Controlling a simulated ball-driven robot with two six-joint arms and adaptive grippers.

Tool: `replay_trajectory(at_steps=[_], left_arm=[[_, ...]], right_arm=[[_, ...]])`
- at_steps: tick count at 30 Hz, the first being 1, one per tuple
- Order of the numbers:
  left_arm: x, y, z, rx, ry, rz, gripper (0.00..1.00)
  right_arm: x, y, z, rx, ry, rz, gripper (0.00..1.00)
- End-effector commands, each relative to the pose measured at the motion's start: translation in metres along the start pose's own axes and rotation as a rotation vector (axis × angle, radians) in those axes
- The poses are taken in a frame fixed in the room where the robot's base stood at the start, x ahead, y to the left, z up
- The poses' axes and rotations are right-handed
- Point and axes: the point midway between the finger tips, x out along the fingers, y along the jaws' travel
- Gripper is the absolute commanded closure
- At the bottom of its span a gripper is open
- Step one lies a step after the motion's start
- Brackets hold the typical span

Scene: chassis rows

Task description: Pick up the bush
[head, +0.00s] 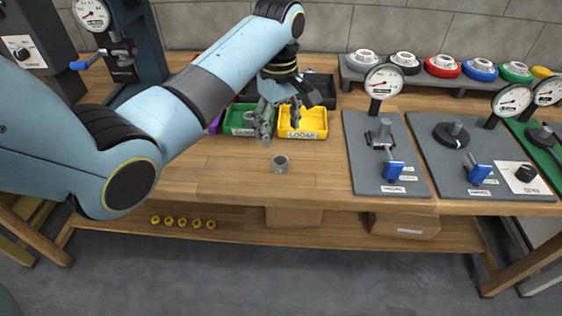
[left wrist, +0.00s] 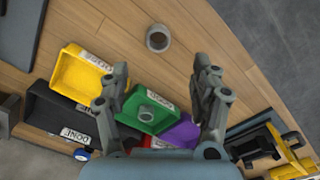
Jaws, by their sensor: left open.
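The bush (head: 280,163) is a small grey hollow cylinder standing upright on the wooden bench top, near the front edge. It also shows in the left wrist view (left wrist: 158,39) at the top centre, with its dark bore facing the camera. My left gripper (head: 281,124) is open and empty, pointing down above the bench, behind the bush in the head view. In the left wrist view its two fingers (left wrist: 162,72) are spread apart, and the bush lies beyond the tips, not between them. My right gripper is in neither view.
A green bin (left wrist: 130,103) holding a grey ring-like part, a yellow bin (head: 316,122) and a purple bin (left wrist: 183,132) stand behind the bush. Grey gauge plates (head: 365,160) lie to the right. Bench wood around the bush is clear.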

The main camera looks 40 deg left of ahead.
Motion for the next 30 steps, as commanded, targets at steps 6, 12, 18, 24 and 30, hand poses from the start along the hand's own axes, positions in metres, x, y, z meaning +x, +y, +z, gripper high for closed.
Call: replay_trajectory(at_steps=[6,12,18,24,30], left_arm=[[0.02,0.005,-0.002,-0.048,-0.012,-0.013,0.36],[0.048,0.005,-0.002,-0.045,-0.01,-0.01,0.36],[0.067,0.004,-0.001,-0.044,-0.011,-0.012,0.36],[0.098,0.003,0.0,-0.044,-0.01,-0.01,0.36],[0.104,0.004,0.0,-0.043,-0.009,-0.008,0.36]], right_arm=[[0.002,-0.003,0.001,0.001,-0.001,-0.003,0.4],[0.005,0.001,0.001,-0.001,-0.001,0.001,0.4],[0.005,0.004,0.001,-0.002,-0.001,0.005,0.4],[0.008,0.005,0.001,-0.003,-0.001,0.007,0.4],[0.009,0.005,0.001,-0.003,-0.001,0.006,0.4]])
